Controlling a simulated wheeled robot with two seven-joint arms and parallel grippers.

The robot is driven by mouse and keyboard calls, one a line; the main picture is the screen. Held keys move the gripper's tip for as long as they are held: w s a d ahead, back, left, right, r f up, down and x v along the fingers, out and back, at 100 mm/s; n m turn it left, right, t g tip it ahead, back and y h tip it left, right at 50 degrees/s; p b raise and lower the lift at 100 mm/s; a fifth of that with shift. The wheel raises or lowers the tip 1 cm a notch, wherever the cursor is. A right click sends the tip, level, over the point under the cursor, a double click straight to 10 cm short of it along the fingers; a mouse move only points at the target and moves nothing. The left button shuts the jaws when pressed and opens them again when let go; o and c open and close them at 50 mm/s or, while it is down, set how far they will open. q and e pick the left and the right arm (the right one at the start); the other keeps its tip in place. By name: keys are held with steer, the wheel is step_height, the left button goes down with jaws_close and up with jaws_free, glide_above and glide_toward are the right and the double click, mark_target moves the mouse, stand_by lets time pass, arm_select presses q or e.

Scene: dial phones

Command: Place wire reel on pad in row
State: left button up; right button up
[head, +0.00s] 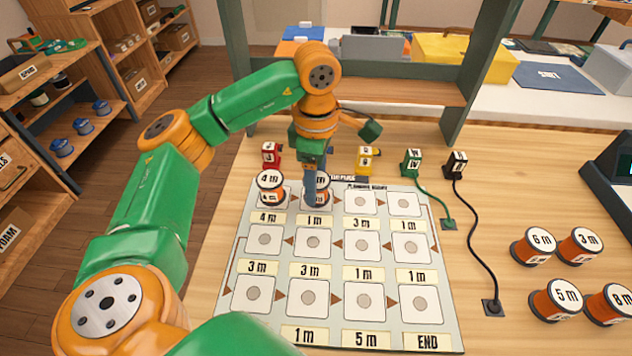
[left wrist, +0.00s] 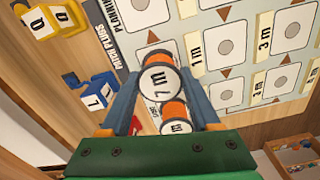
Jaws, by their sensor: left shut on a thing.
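My left gripper (head: 312,192) points down at the top row of the white planning board (head: 337,258). It is shut on an orange wire reel (head: 323,186) with dark rims, partly hidden by the finger. In the left wrist view this reel (left wrist: 158,84) shows between the fingertips, its label reading 1 m. It is at the second pad, above the 1 m label; whether it touches the pad I cannot tell. A 4 m reel (head: 270,186) stands on the first pad, left of it. The third pad (head: 361,202) and fourth pad (head: 404,203) are bare. My right gripper is not in view.
Several loose reels stand at the right, including a 6 m reel (head: 533,246) and a 5 m reel (head: 556,299). Behind the board are red (head: 271,154), yellow (head: 368,158), green (head: 412,161) and black (head: 456,163) plugs. A black cable (head: 484,250) lies right of the board.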

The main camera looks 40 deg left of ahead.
arm_select(q)
steer(key=shift+f, duration=0.1)
steer(key=shift+f, duration=0.15)
steer(key=o, duration=1.4)
steer(key=shift+o, duration=0.2)
steer(key=shift+r, duration=0.2)
steer(key=shift+r, duration=0.35)
step_height(320, 180, up, 11)
steer(key=p, duration=0.5)
steer(key=shift+r, duration=0.2)
